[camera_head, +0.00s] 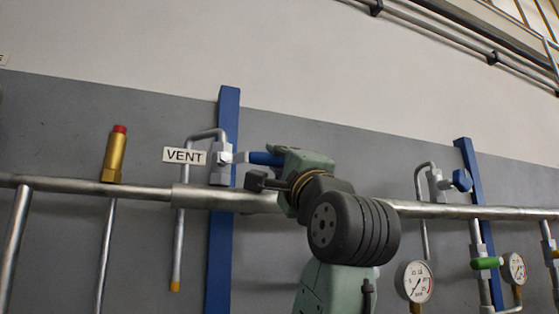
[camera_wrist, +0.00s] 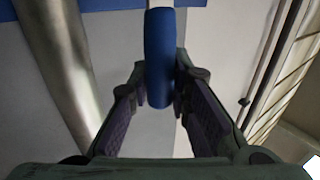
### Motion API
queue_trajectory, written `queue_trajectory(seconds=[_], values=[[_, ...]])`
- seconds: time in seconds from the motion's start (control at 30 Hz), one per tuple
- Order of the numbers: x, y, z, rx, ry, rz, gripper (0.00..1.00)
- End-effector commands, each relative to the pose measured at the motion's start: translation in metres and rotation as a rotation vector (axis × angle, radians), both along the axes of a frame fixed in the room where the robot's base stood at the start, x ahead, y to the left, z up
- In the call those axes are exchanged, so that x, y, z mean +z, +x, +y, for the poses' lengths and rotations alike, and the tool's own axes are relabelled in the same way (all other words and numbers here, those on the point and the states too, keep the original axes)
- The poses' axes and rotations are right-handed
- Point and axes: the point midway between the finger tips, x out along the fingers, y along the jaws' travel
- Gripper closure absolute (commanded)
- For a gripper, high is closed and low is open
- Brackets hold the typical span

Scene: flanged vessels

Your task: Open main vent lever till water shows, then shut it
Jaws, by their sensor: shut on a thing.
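The main vent lever (camera_head: 262,158) has a blue grip and sticks out level to the right from the grey vent valve (camera_head: 221,160), beside the VENT label (camera_head: 185,156). My gripper (camera_wrist: 160,88) is shut on the blue lever (camera_wrist: 160,55), with a finger on each side of it in the wrist view. In the head view my gripper hides the right end of the lever. The bent vent pipe (camera_head: 179,240) runs from the valve down to an orange-yellow tip (camera_head: 175,286). I see no water at the tip.
A long horizontal pipe (camera_head: 90,187) runs just below the lever; it also shows in the wrist view (camera_wrist: 65,70). A brass fitting with a red cap (camera_head: 115,155) stands left. A second blue-handled valve (camera_head: 461,180), gauges (camera_head: 413,282) and a green handle (camera_head: 486,263) are right.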

Motion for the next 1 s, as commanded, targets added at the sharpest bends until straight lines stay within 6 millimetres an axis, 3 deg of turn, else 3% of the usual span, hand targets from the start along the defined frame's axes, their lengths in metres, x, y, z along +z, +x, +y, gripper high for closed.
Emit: queue_trajectory(seconds=[0.5,0.53,0.83,1.0], values=[[-0.0030,0.0002,-0.0002,-0.001,0.019,0.009,1.00],[-0.0030,0.0002,-0.0002,0.000,0.018,0.009,0.81],[-0.0025,0.0002,0.0002,0.000,0.018,0.008,0.61],[-0.0022,0.0001,0.0002,0.001,0.018,0.007,0.61]])
